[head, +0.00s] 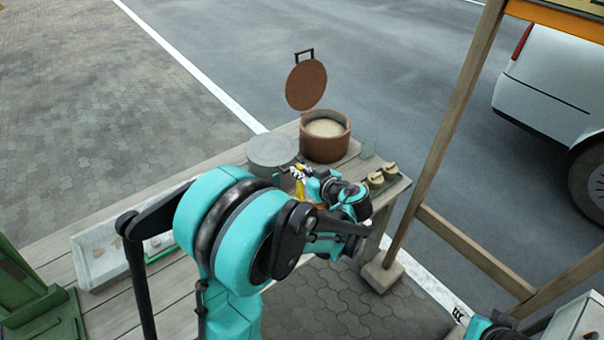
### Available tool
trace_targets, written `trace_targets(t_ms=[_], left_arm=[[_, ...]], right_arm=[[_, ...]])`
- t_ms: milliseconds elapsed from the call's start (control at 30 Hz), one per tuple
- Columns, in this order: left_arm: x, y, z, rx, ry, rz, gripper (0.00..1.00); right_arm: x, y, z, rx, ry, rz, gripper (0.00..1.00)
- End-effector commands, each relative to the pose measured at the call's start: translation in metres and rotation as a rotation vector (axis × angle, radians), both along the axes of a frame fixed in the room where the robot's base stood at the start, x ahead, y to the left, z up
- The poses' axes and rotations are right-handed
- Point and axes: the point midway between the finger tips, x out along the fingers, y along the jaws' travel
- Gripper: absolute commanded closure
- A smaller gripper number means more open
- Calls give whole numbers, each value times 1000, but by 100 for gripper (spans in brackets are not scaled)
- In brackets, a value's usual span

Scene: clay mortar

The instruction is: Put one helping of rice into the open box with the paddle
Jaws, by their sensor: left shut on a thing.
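The rice (325,127) fills a round brown pot (323,149) on the far end of the wooden table. The pot's brown lid (306,85) stands raised above and behind it. My left gripper (301,178) is in front of the pot, low over the table and right of a grey round vessel (272,151). It is shut on a thin yellowish thing that looks like the paddle (298,188), mostly hidden by the gripper and arm. I cannot make out the open box for certain. My right gripper is out of view.
Two small pale pieces (382,175) sit at the table's right edge, near a small translucent plate (367,148). A white block (99,254) and a green object (33,300) lie at left. A wooden post (448,130) rises at right. A white vehicle (553,88) stands beyond.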

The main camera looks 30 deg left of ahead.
Motion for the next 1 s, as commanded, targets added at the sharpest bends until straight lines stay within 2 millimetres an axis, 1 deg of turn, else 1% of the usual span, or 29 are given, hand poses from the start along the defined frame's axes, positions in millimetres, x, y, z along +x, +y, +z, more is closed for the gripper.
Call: trace_targets(t_ms=[267,467,800,1000], left_arm=[[0,0,-17,0,0,-1,100],[0,0,-38,-1,1,-2,100],[0,0,-74,-1,1,-2,100],[0,0,-89,-1,1,-2,100]], right_arm=[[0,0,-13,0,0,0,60],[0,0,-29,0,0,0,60],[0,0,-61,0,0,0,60],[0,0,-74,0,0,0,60]])
